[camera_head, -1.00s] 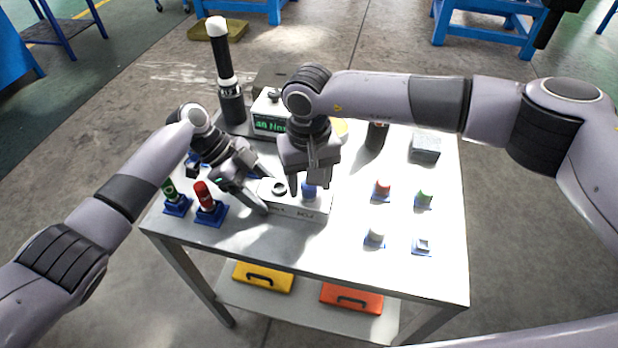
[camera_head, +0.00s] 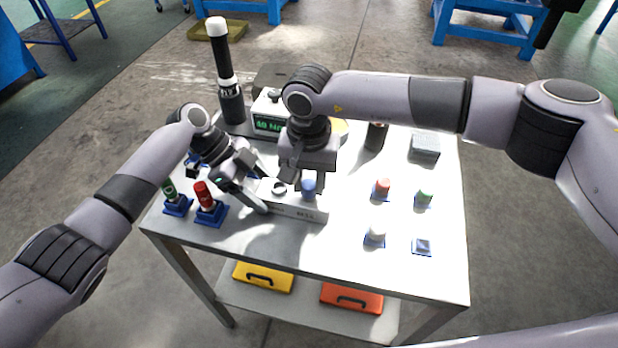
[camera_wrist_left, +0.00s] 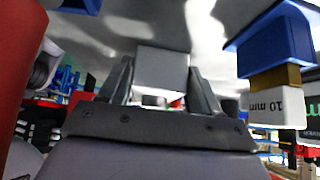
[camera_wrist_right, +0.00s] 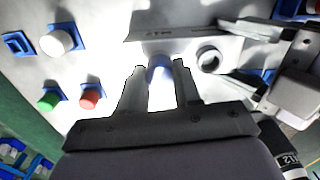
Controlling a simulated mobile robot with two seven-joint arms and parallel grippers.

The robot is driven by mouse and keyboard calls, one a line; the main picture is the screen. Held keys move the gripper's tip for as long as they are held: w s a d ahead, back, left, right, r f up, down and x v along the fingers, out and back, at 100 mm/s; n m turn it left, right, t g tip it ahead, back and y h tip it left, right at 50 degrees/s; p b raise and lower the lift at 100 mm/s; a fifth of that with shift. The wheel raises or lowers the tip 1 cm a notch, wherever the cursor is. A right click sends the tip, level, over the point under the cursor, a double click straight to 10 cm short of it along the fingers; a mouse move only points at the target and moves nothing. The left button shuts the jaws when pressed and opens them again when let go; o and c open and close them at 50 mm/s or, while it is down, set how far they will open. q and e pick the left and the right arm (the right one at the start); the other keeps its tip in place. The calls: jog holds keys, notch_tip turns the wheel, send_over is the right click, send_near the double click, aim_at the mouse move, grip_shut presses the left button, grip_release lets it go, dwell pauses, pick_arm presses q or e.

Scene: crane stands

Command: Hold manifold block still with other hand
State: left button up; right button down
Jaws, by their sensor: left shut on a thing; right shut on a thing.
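The pale manifold block (camera_head: 292,209) lies near the front left of the table. A dark ring-like port and a blue cap (camera_head: 309,187) show on its top. My left gripper (camera_head: 262,198) is shut on the block's left end; the left wrist view shows the block's end (camera_wrist_left: 163,70) between the fingers. My right gripper (camera_head: 305,180) is above the block, pointing down and shut on the blue cap. The right wrist view shows the cap (camera_wrist_right: 160,70) between the fingertips, beside the open round port (camera_wrist_right: 210,58). The cap's lower edge is hard to make out.
Red (camera_head: 204,194) and green (camera_head: 170,190) tools stand in blue holders left of the block. Red (camera_head: 382,187), green (camera_head: 424,196) and white (camera_head: 375,234) caps stand at right. A display box (camera_head: 268,118) and tall black-and-white tool (camera_head: 226,75) are behind.

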jog(key=shift+m, duration=0.3)
jog(key=shift+m, duration=0.9)
jog(key=c, duration=0.7)
grip_release()
jog(key=shift+r, duration=2.5)
notch_tip(320, 180, up, 12)
jog(key=shift+r, duration=0.1)
